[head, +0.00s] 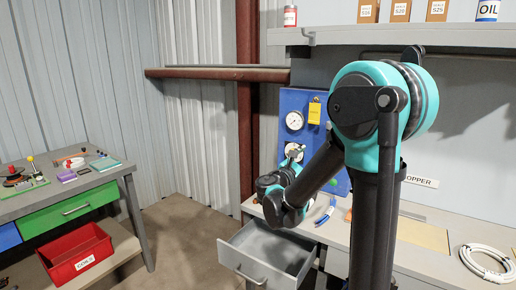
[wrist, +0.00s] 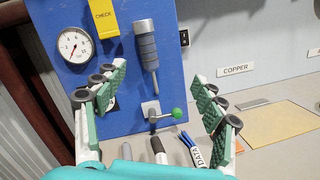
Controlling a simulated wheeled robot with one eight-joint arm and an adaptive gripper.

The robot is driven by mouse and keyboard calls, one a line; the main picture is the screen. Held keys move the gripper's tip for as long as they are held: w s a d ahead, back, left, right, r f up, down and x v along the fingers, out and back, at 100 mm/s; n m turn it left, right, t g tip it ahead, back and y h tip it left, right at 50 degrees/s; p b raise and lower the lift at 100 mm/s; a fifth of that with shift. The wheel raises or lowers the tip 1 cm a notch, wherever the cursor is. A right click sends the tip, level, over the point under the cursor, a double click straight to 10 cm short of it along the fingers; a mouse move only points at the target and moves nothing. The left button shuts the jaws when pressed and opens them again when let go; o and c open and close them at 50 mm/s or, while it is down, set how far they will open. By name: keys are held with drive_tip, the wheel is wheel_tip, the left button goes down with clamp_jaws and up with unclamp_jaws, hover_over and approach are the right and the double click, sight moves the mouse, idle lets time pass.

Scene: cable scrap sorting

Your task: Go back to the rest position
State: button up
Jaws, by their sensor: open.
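My gripper (wrist: 158,82) is open in the wrist view, its two green-padded fingers spread wide with nothing between the pads. It faces a blue panel (wrist: 120,20) with a round gauge (wrist: 74,45), a yellow CHECK tag (wrist: 103,17), a grey cylindrical fitting (wrist: 147,50) and a lever with a green knob (wrist: 177,113). In the head view my arm is bent, and its wrist is low in front of the blue panel (head: 322,130), above the bench. The fingers are small there and partly cover the panel's lower gauge.
A grey drawer (head: 262,258) stands open under the bench. A blue cable with a DATA label (wrist: 195,152) lies on the bench. A white cable coil (head: 487,262) and a tan mat (head: 423,236) lie right. A side table (head: 72,200) stands left, with a red crate (head: 78,256) below.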

drive_tip(key=s+d+f+m+g+y, duration=0.3)
drive_tip(key=s+d+f+m+g, duration=0.1)
drive_tip(key=s+f+m, duration=0.4)
drive_tip(key=s+d+f+m+g+y, duration=0.2)
drive_tip(key=s+d+f+m+g, duration=0.25)
drive_tip(key=s+f, duration=0.35)
drive_tip(key=s+a+f+m+g+y, duration=0.1)
drive_tip(key=s+a+f+m+y, duration=0.7)
drive_tip(key=s, duration=0.4)
wheel_tip(320, 180, down, 2)
drive_tip(key=shift+a+f+m+g, duration=0.2)
drive_tip(key=shift+a+m+g, duration=0.2)
drive_tip(key=shift+m, duration=0.85)
